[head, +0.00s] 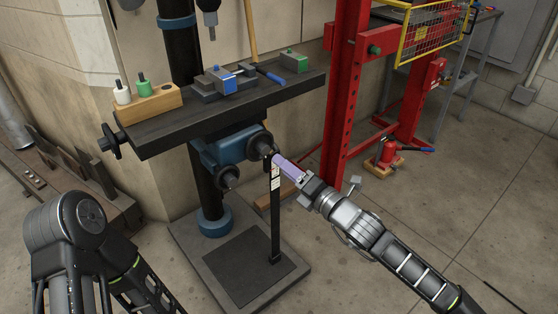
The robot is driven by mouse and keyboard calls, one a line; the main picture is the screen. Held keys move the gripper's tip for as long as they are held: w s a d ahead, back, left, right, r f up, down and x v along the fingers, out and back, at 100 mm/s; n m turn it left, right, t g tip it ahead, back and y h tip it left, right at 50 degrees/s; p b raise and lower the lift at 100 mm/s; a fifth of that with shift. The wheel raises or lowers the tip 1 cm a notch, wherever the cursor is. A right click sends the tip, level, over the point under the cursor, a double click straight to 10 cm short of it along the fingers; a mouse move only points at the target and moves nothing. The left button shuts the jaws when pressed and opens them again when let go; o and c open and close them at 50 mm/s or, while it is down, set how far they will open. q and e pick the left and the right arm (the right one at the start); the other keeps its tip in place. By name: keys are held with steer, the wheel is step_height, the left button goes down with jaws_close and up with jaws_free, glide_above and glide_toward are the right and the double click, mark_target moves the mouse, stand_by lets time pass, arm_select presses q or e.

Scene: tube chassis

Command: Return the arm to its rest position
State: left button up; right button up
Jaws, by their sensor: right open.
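My right arm (360,228) reaches in from the lower right. Its gripper (302,183) is open, beside a lilac bar-shaped piece (287,167) at the drill press's table bracket. The bar points from the black hub toward the gripper. I cannot tell whether the fingers touch it. My left arm (70,235) is folded at the lower left; its gripper is out of view.
The drill press table (290,88) holds a wooden block (152,106) with bottles, a vise (222,82) and a green-topped box (293,62). A black labelled upright (275,215) stands below the hub. A red press frame (348,90) is behind; the right floor is mostly clear.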

stand_by(0.4)
steer(key=s+a+f+n+g+y, duration=0.1)
steer(key=s+a+f+n+g, duration=0.3)
steer(key=a, duration=0.3)
steer(key=s+a+f+n+g+y, duration=0.1)
steer(key=s+a+f+n, duration=0.35)
steer(key=a+n, duration=0.2)
steer(key=s+a+f+n+g+h+p, duration=0.1)
steer(key=s+a+f+n+g, duration=0.15)
steer(key=s+f+n, duration=0.4)
steer(key=s+a+f+n+g, duration=0.2)
steer(key=s+f+n+g, duration=0.1)
steer(key=s+f+n, duration=0.35)
steer(key=s+d+f+n+g+h+b, duration=0.1)
steer(key=s+d+f+n+g+h, duration=0.1)
steer(key=s+d+f+n+h, duration=0.4)
steer(key=s+d+f+n+g+h, duration=0.1)
steer(key=s+d+f+n, duration=0.7)
steer(key=d, duration=0.5)
step_height(320, 180, up, 20)
steer(key=n+p, duration=0.1)
steer(key=p, duration=1.9)
steer(key=shift+w+d+p, duration=0.2)
steer(key=shift+w+p, duration=0.2)
steer(key=shift+w, duration=0.05)
